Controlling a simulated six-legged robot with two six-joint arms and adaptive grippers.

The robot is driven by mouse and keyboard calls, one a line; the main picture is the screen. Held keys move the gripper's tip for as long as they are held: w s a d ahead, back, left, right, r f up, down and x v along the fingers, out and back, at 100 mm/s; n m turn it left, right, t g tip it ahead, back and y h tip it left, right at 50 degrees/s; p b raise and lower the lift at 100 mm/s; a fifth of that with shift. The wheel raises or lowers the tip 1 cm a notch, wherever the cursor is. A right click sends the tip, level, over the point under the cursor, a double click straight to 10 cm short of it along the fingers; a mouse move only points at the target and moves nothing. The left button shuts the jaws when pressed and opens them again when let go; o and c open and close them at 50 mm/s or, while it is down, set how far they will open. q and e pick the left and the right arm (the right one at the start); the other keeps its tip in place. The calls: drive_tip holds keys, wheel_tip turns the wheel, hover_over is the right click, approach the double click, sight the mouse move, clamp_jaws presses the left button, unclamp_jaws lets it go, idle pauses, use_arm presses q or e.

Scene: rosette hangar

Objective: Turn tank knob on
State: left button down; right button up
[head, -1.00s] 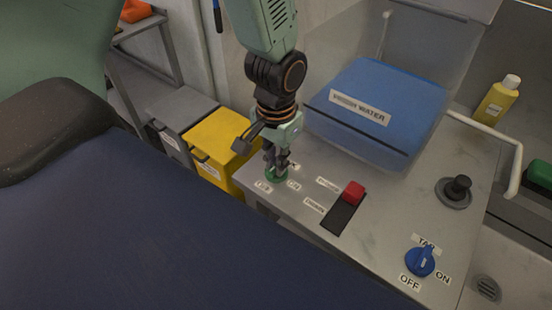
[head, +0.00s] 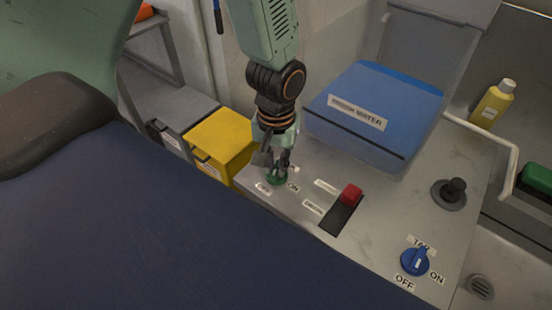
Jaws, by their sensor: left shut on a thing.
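My left gripper (head: 279,164) points down and is shut on a green knob (head: 277,180) on the grey panel at its left end. The fingers cover much of the knob, so its pointer is hidden. Two small labels lie in front of it; the right one (head: 294,187) seems to read ON, and another label behind is partly hidden. A blue knob (head: 415,262), whose label seems to read TAP, sits at the front right with OFF and ON labels; its ridge points up towards that top label. My right gripper is not in view.
The grey panel (head: 392,220) also bears a red switch (head: 351,194) in a black slot and a black joystick (head: 454,191). A yellow box (head: 221,138) is to the left, a yellow bottle (head: 493,103) at right.

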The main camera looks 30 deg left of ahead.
sight(276, 167)
use_arm(q)
drive_tip(key=n, duration=0.3)
drive_tip(key=shift+w+r+p, duration=0.15)
drive_tip(key=shift+w+p, duration=0.05)
drive_tip(key=shift+p, duration=0.1)
drive_tip(key=n, duration=0.3)
drive_tip(key=shift+n, duration=0.3)
drive_tip(key=n, duration=0.3)
drive_tip(key=shift+n, duration=2.2)
drive_tip(key=c, duration=1.4)
unclamp_jaws()
drive_tip(key=shift+s, duration=0.1)
drive_tip(key=shift+o, duration=0.2)
wheel_tip(276, 167, up, 12)
